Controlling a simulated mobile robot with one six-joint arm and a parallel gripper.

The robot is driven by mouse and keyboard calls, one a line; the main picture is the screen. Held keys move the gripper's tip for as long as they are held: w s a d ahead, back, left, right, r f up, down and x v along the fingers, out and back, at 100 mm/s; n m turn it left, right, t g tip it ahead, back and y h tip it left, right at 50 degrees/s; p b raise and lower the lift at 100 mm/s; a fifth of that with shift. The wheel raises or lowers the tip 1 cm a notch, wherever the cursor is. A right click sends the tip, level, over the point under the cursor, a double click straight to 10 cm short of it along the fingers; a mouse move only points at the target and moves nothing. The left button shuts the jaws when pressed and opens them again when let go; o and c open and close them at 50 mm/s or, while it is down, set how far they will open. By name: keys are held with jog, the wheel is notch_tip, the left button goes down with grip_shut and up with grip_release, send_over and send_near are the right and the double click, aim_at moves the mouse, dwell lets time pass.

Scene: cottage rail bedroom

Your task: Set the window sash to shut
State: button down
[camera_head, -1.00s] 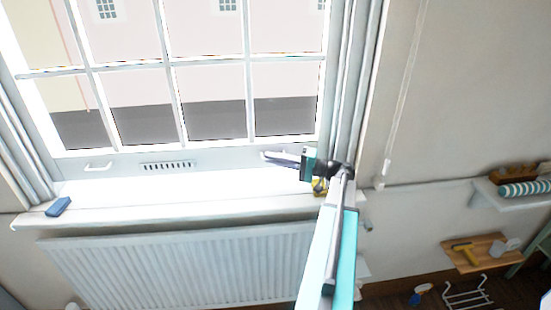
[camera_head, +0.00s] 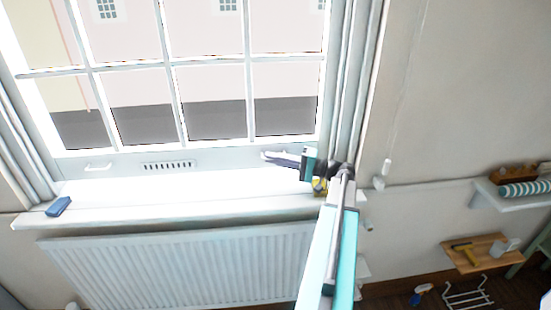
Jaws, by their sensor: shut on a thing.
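The window sash (camera_head: 215,160) is a white-framed pane with glazing bars and a pale bottom rail, at the upper left. Its rail carries a white lift handle (camera_head: 98,166) at the left and a slotted vent (camera_head: 168,166). The rail sits low, just above the white sill (camera_head: 150,207); I cannot tell whether a gap is left between them. My gripper (camera_head: 268,155) is at the right part of the rail, shut on what seems to be a second sash handle, which its jaws hide.
A blue block (camera_head: 58,206) lies on the sill's left end, and a small yellow thing (camera_head: 320,186) is beside my wrist. A radiator (camera_head: 180,265) is below. A pull cord (camera_head: 387,167) hangs at right, near wall shelves (camera_head: 510,202).

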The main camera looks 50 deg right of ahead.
jog(key=shift+f, duration=0.1)
jog(key=shift+f+b, duration=1.4)
jog(key=shift+f, duration=0.05)
jog(key=c, duration=1.9)
grip_release()
jog(key=shift+r, duration=0.1)
jog(key=shift+r, duration=0.15)
